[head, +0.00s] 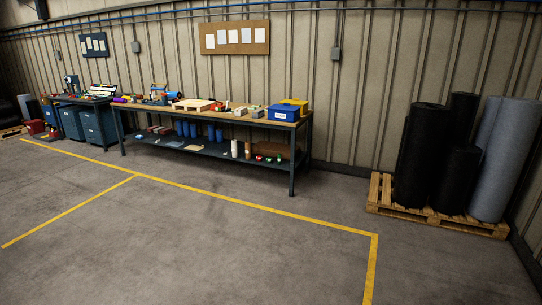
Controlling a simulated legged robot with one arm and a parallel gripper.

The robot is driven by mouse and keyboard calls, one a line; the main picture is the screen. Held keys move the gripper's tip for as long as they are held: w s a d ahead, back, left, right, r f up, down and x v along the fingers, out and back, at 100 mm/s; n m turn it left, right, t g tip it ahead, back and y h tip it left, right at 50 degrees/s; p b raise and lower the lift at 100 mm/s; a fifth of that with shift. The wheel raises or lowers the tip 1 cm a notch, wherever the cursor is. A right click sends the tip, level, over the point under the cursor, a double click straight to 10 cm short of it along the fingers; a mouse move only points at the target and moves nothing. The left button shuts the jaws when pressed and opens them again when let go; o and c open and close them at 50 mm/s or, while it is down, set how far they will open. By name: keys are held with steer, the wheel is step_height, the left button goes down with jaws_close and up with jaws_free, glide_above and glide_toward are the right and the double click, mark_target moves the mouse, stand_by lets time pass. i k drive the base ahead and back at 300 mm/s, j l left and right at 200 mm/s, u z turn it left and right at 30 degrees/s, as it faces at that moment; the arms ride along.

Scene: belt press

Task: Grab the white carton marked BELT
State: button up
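I cannot pick out the white carton marked BELT for certain. Several small pale boxes (240,112) stand on the long workbench (262,121), left of a blue bin, but they are too small for me to read any marking. My gripper is not in view, so its state and its distance from the bench do not show.
A blue bin (282,114) and a yellow bin (297,103) sit at the bench's right end. Blue cabinets (97,125) stand at left. Rolls (424,150) stand on a pallet (450,222) at right. The floor (190,245) with yellow lines is clear.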

mark_target(241, 111)
steer(key=i+l+z, duration=0.15)
steer(key=i+z, duration=0.2)
steer(key=i, duration=0.55)
steer(key=i+j+z, duration=0.1)
steer(key=i+z, duration=0.25)
steer(key=i, duration=0.6)
steer(key=i+u, duration=0.15)
steer(key=i, duration=0.45)
steer(key=i+l+u, duration=0.1)
steer(key=i, duration=0.5)
steer(key=i+l+u, duration=0.15)
steer(key=i, duration=0.45)
steer(key=i+u, duration=0.25)
steer(key=i, duration=1.75)
steer(key=i+l+u, duration=0.15)
steer(key=i+u, duration=0.25)
steer(key=i, duration=0.2)
steer(key=i+l+u, duration=0.85)
steer(key=i, duration=0.25)
steer(key=i+l+u, duration=0.45)
steer(key=l, duration=0.35)
steer(key=j+z, duration=0.1)
steer(key=j, duration=1.75)
steer(key=k, duration=0.05)
